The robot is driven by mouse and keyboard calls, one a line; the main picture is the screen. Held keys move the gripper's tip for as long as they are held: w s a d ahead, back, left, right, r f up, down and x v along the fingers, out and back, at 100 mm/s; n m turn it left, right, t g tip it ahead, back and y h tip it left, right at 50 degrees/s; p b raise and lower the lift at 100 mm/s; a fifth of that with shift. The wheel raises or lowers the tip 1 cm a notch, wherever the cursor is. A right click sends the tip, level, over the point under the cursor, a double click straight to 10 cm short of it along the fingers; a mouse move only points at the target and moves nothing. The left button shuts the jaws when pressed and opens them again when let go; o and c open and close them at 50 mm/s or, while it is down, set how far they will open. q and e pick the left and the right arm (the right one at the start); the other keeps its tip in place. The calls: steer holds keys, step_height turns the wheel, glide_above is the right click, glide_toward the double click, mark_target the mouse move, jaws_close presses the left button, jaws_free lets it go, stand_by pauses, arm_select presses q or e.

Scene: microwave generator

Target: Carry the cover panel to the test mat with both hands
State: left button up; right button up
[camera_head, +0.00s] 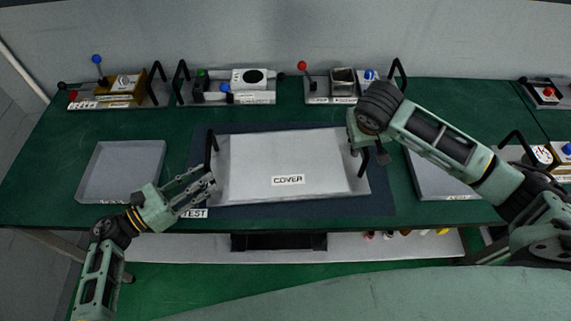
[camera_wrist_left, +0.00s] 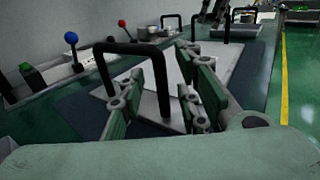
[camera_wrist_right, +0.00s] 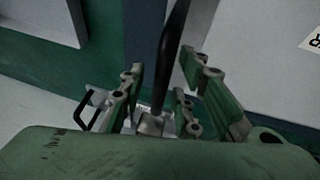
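The cover panel (camera_head: 285,160), a light grey plate labelled COVER, lies on the dark test mat (camera_head: 300,208), whose TEST label shows at the front left. The panel has a black handle at each end. My left gripper (camera_head: 208,184) is open just in front of the left handle (camera_head: 211,150). In the left wrist view that handle (camera_wrist_left: 122,47) rises beyond and between the spread fingers. My right gripper (camera_head: 367,150) is over the right end and partly hides the right handle (camera_head: 364,162). In the right wrist view the handle bar (camera_wrist_right: 172,50) runs between its open fingers.
Grey trays stand left (camera_head: 122,171) and right (camera_head: 432,172) of the mat. Along the back stand modules with handles and coloured knobs, including a left module (camera_head: 120,88), a middle one (camera_head: 230,84) and a red-knobbed one (camera_head: 330,86). Green table shows between them.

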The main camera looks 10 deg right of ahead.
arm_select(q)
steer(key=v, duration=1.1)
steer(key=shift+s+a, duration=0.2)
steer(key=shift+a, duration=0.15)
arm_select(e)
steer(key=shift+a, duration=0.15)
steer(key=v, duration=1.2)
steer(key=shift+s, duration=0.1)
